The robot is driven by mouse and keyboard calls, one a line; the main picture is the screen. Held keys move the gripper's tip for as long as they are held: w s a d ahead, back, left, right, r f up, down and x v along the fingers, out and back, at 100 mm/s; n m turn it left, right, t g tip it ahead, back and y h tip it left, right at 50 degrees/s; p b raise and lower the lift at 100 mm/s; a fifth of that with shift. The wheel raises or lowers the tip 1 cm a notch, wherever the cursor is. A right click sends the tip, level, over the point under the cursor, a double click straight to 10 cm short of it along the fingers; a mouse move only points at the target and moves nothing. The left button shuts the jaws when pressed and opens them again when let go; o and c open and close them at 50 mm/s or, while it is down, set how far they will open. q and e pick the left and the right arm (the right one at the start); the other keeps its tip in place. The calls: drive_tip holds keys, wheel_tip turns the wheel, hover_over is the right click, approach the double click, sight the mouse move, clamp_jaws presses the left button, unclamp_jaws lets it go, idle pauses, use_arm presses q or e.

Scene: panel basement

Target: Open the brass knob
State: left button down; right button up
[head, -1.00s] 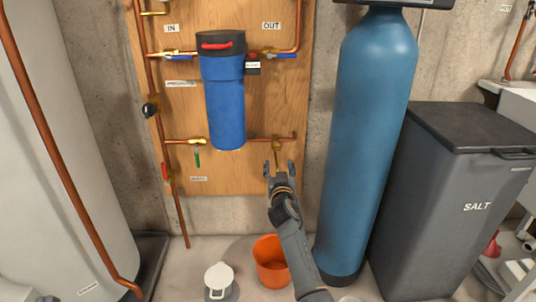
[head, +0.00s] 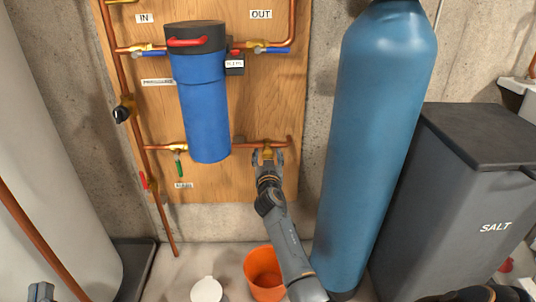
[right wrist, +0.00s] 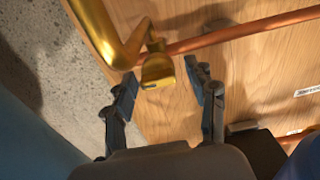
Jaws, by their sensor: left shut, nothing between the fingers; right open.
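The brass knob (head: 267,151) is at the right end of the lower copper pipe on the wooden board. In the right wrist view the brass knob (right wrist: 157,70) shows as a flattened brass piece beside a thick brass elbow (right wrist: 112,38). My right gripper (head: 268,157) is open at the knob in the head view. My left gripper (head: 41,292) is shut and empty at the bottom left edge, far from the knob.
A blue filter housing (head: 203,105) hangs left of the knob. A green-handled valve (head: 179,160) is on the same pipe. A tall blue tank (head: 377,130) stands close on the right, beside a grey salt bin (head: 465,190). An orange bucket (head: 262,278) is on the floor below.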

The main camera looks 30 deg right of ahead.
drive_tip(key=shift+c, duration=0.2)
drive_tip(key=c, duration=1.1)
